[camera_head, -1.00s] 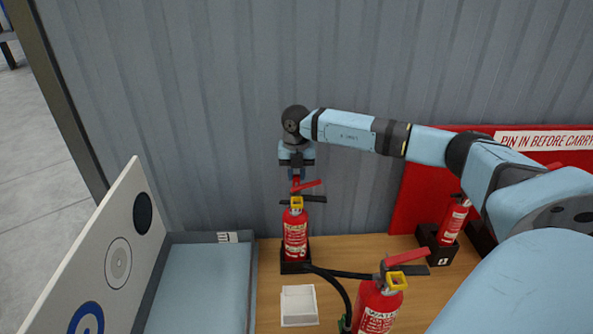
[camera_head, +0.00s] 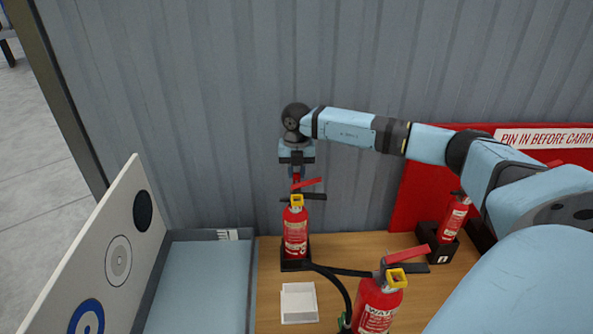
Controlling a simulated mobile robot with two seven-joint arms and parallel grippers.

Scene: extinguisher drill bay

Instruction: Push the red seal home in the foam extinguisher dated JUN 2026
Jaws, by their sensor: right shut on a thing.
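A red extinguisher (camera_head: 295,233) with a yellow collar, black handle and red lever stands upright in a dark holder on the wooden bench. My right gripper (camera_head: 296,173) points down just above its head, shut on a small red piece that I take to be the red seal (camera_head: 295,181). I cannot tell whether the piece touches the extinguisher. A larger red extinguisher (camera_head: 377,306) stands in front, its label partly legible as water, and another (camera_head: 453,219) is at the right. Their dates are too small to read. My left gripper is out of view.
A white square tray (camera_head: 299,303) sits on the bench (camera_head: 269,290) before the rear extinguisher. A black hose (camera_head: 342,288) curves beside it. A blue-grey bin (camera_head: 205,236) and a white board with round marks (camera_head: 120,220) are at left. A grey corrugated wall (camera_head: 200,100) stands close behind.

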